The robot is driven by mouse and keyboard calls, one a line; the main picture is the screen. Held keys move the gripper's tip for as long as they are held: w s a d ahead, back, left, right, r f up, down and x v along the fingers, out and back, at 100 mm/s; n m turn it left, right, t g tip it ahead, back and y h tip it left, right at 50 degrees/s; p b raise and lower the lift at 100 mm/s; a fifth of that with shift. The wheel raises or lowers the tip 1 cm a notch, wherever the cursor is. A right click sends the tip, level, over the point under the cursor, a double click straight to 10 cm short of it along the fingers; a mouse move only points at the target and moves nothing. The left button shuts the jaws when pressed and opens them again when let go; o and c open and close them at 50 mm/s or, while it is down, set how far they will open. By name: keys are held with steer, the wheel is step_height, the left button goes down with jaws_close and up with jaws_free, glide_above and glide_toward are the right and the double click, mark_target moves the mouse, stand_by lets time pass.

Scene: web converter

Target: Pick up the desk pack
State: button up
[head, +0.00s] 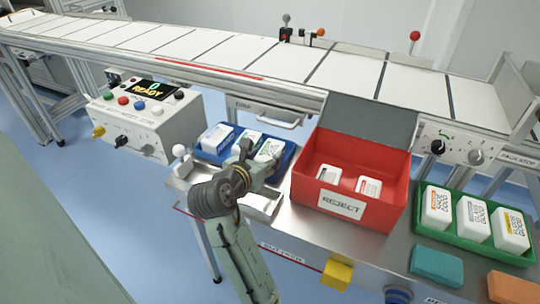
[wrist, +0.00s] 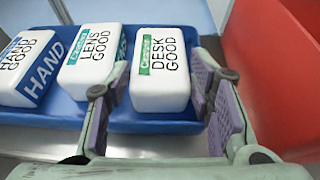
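The desk pack (wrist: 160,88) is a white box with a green label and the words DESK GOOD. It lies at the right end of the blue tray (wrist: 60,118), and shows partly behind my gripper in the head view (head: 270,147). My gripper (wrist: 163,80) is open, with one purple-padded finger on each side of the near part of the desk pack. I cannot tell whether either finger touches it. The lens pack (wrist: 88,58) is just left of it, close to my left finger. The hand pack (wrist: 24,64) is at the far left.
A red reject bin (head: 375,201) with two white packs stands right of the blue tray, close to my right finger. A green tray (head: 455,240) holds several packs. A control box (head: 150,125) is at left, and a conveyor (head: 240,45) runs behind.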

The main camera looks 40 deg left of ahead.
steer(key=c, duration=0.6)
steer(key=shift+o, duration=0.2)
